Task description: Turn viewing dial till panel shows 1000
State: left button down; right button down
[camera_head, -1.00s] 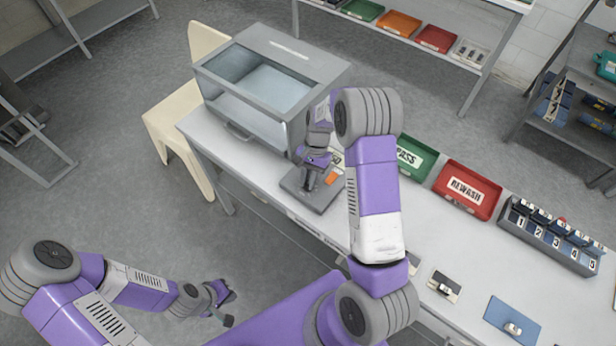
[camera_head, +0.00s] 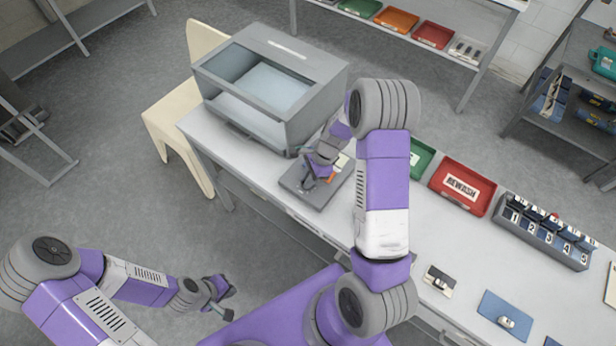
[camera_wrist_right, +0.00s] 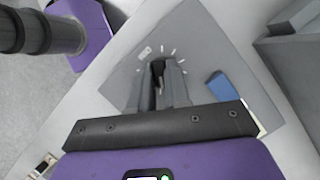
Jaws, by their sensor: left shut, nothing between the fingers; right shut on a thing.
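The grey plate (camera_head: 296,186) lies on the table in front of the glass-topped box. In the right wrist view the plate (camera_wrist_right: 205,45) has white tick marks in an arc and a blue block (camera_wrist_right: 219,84). My right gripper (camera_head: 308,183) is over the plate; in the wrist view its fingers (camera_wrist_right: 160,78) are shut on a dark dial (camera_wrist_right: 157,68) inside the tick arc. The dial is mostly hidden by the fingers. No panel reading is legible. My left gripper (camera_head: 228,300) is shut and empty, low at the left, away from the table.
The glass-topped box (camera_head: 270,85) stands behind the plate. A green tray (camera_head: 419,158), a red REWASH tray (camera_head: 463,186) and a numbered rack (camera_head: 545,232) are to the right. A cream chair (camera_head: 165,130) stands left of the table.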

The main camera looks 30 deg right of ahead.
jog(key=shift+m, duration=0.4)
jog(key=c, duration=1.1)
grip_release()
jog(key=p+v, duration=0.1)
jog(key=v, duration=0.6)
jog(key=shift+s+r+p, duration=0.1)
jog(key=shift+r+p, duration=0.2)
jog(key=shift+p, duration=0.05)
